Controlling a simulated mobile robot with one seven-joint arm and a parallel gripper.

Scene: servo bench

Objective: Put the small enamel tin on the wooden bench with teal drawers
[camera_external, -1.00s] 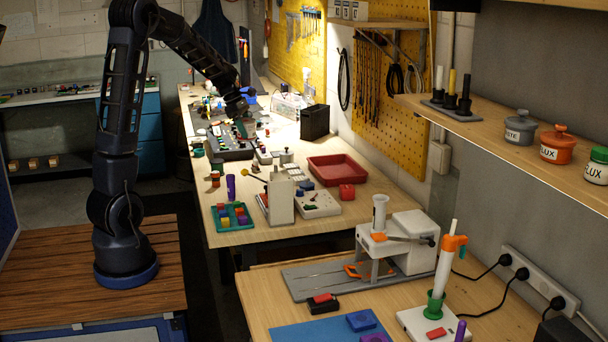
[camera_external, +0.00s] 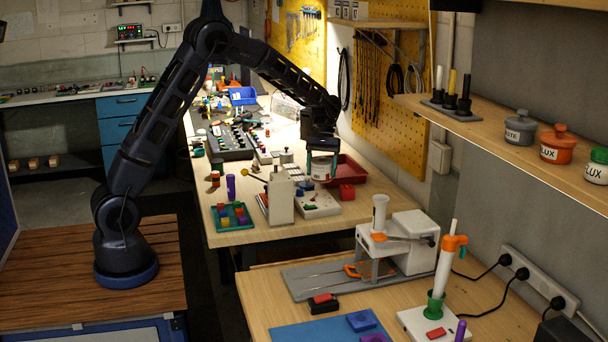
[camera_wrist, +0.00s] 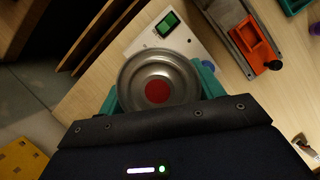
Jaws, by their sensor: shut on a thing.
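The small enamel tin (camera_external: 321,171) looks pale from the side in the external view. In the wrist view the tin (camera_wrist: 157,91) is a round metal vessel seen from above, with a red disc in its middle. My gripper (camera_external: 321,160) is shut on it, one teal finger on each side, and holds it up over the long workbench, in front of the red tray. The wooden bench with teal drawers (camera_external: 128,106) stands at the back left, far from my gripper. Several small items lie along its top.
A nearer bench (camera_external: 262,298) holds a white press. A yellow pegboard (camera_external: 390,110) rises along the right wall.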

